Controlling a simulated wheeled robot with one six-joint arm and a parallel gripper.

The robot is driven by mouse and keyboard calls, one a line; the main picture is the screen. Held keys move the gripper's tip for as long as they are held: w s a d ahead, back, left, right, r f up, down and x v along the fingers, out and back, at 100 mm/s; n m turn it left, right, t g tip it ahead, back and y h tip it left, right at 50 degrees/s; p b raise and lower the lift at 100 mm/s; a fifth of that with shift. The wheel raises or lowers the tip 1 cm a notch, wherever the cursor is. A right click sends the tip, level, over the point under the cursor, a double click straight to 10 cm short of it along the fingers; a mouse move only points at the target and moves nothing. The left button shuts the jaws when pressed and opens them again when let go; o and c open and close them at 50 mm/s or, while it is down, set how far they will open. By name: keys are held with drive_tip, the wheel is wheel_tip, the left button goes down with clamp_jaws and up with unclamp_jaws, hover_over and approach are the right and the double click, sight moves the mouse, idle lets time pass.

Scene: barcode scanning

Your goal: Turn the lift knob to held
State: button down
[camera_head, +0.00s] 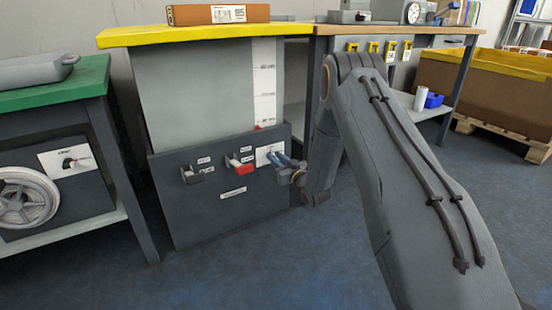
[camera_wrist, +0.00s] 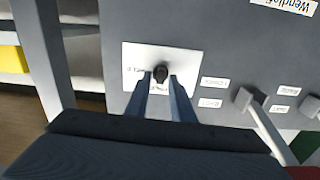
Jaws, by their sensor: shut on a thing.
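The lift knob (camera_wrist: 160,72) is a small dark knob on a white label plate (camera_wrist: 135,62) on the dark grey front panel. The plate also shows in the head view (camera_head: 263,153), at the panel's upper right. My gripper (camera_wrist: 164,84) has its two blue-grey fingers on either side of the knob, shut on it. In the head view my gripper (camera_head: 280,158) reaches the plate from the right and hides the knob. The words on the plate are too small to read, so the knob's setting cannot be told.
A red-handled lever (camera_head: 243,168) and a grey lever (camera_head: 193,174) sit left of the plate on the same panel. A yellow-edged tabletop (camera_head: 200,35) bears a brown box (camera_head: 190,14). A green-topped bench (camera_head: 60,90) stands at left. The blue floor in front is clear.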

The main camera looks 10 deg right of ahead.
drive_tip(key=shift+d+f+m+p, duration=0.15)
drive_tip(key=shift+m+p, duration=1.25)
drive_tip(key=shift+m, duration=1.5)
drive_tip(key=shift+d+f+m+p, duration=0.1)
drive_tip(key=shift+m+p, duration=1.35)
drive_tip(key=shift+m, duration=1.45)
drive_tip(key=shift+d+f+m+p, duration=0.15)
drive_tip(key=shift+m+p, duration=1.25)
drive_tip(key=shift+m, duration=1.5)
drive_tip(key=shift+a, duration=0.1)
drive_tip(key=c, duration=1.8)
unclamp_jaws()
drive_tip(key=shift+c, duration=0.2)
drive_tip(key=p+v, duration=0.3)
drive_tip(key=v, duration=0.4)
drive_tip(key=shift+s, duration=0.35)
